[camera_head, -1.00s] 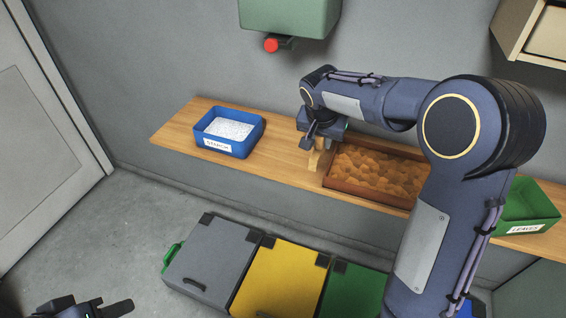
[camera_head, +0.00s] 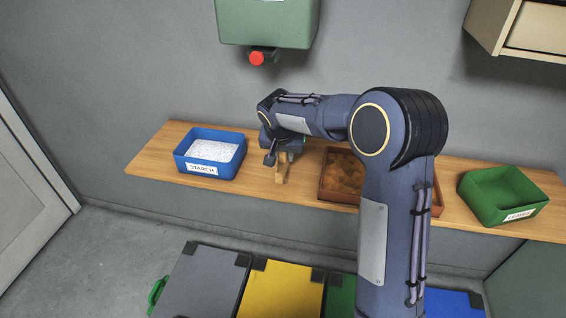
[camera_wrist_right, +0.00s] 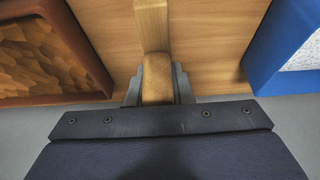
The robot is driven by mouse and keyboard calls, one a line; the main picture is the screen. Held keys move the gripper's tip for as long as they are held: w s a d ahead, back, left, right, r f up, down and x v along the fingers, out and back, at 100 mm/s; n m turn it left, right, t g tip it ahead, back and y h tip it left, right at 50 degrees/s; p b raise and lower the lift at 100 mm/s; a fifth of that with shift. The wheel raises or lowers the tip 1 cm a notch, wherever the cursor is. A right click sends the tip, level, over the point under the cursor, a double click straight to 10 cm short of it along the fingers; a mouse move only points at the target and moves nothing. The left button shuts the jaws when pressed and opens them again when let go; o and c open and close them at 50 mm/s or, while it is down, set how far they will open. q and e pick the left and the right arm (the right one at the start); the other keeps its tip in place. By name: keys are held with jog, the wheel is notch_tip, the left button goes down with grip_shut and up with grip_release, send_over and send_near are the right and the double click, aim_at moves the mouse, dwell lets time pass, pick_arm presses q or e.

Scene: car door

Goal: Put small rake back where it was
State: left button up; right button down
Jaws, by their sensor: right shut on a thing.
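The small rake shows as a pale wooden piece (camera_head: 282,168) below my right gripper (camera_head: 280,152), over the shelf between the blue starch box and the brown tray. In the right wrist view, the fingers of my right gripper (camera_wrist_right: 158,88) are shut on the rake's wooden handle (camera_wrist_right: 155,70), one on each side. The handle runs away toward the top of that view. The rake's head is not clear in either view. Whether the rake touches the shelf, I cannot tell. My left gripper is not in view.
The wooden shelf (camera_head: 258,188) carries the blue starch box (camera_head: 208,165) on the left, the brown tray (camera_head: 325,186) of brown lumps, partly behind my arm, and the green box (camera_head: 500,198) on the right. A green dispenser (camera_head: 268,22) hangs above. Coloured bins (camera_head: 280,288) stand below.

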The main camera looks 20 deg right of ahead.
aim_at(283, 164)
jog(key=shift+w+d+f, duration=0.15)
jog(key=shift+w+f, duration=0.55)
jog(key=shift+f, duration=0.1)
jog(key=f, duration=0.3)
jog(key=shift+w+f, duration=0.2)
jog(key=shift+f, duration=0.15)
jog(key=c, duration=1.7)
grip_release()
jog(key=shift+f, duration=0.15)
jog(key=shift+c, duration=0.2)
jog(key=o, duration=0.5)
jog(key=shift+c, duration=0.2)
